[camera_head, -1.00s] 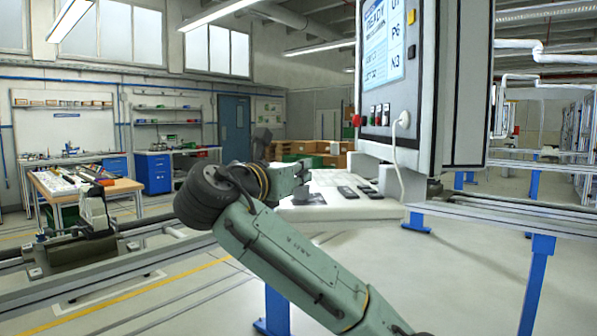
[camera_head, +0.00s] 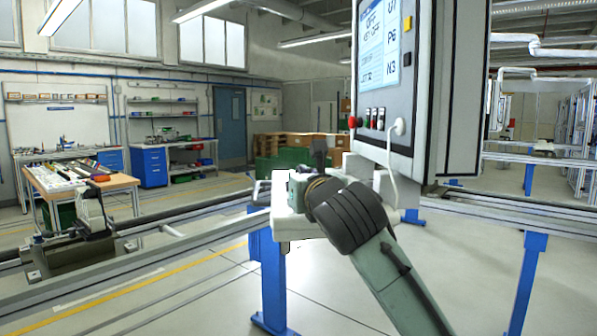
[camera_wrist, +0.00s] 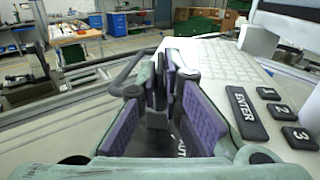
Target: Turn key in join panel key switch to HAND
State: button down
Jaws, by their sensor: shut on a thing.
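In the wrist view my gripper (camera_wrist: 168,80) points at the pale sloping control panel (camera_wrist: 105,112), with its purple-padded fingers close together. It is shut on a small dark key (camera_wrist: 157,124), which is mostly hidden between the pads. Part of a black label reading "AUT" (camera_wrist: 181,147) shows below the fingers, and the rest of the switch face is covered. In the head view my arm reaches the panel, and my fingertips cannot be made out. The display screen (camera_head: 379,42) above shows text that looks like "OFF" and "KEY OFF".
Next to my fingers are a long ENTER key (camera_wrist: 246,114), round-cornered number keys (camera_wrist: 299,138) and a keyboard (camera_wrist: 225,60). The grey cabinet (camera_head: 425,120) with a white cable (camera_head: 392,165) stands above. Conveyor rails (camera_head: 180,260) run past, with blue legs (camera_head: 273,285). A workbench (camera_head: 85,185) stands at left.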

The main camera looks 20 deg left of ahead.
jog(key=shift+w+d+n+g+y+p, duration=0.1)
jog(key=shift+n+g+y+p, duration=0.25)
jog(key=shift+n+g+y, duration=0.35)
jog(key=shift+y, duration=0.3)
jog(key=shift+w+d+n+g+y+p, duration=0.15)
jog(key=shift+n+g+y+p, duration=0.45)
jog(key=shift+g, duration=0.1)
jog(key=shift+n+g+y, duration=0.8)
jog(key=shift+g, duration=0.1)
jog(key=c, duration=1.7)
grip_release()
jog(key=shift+o, duration=0.5)
jog(key=o, duration=0.4)
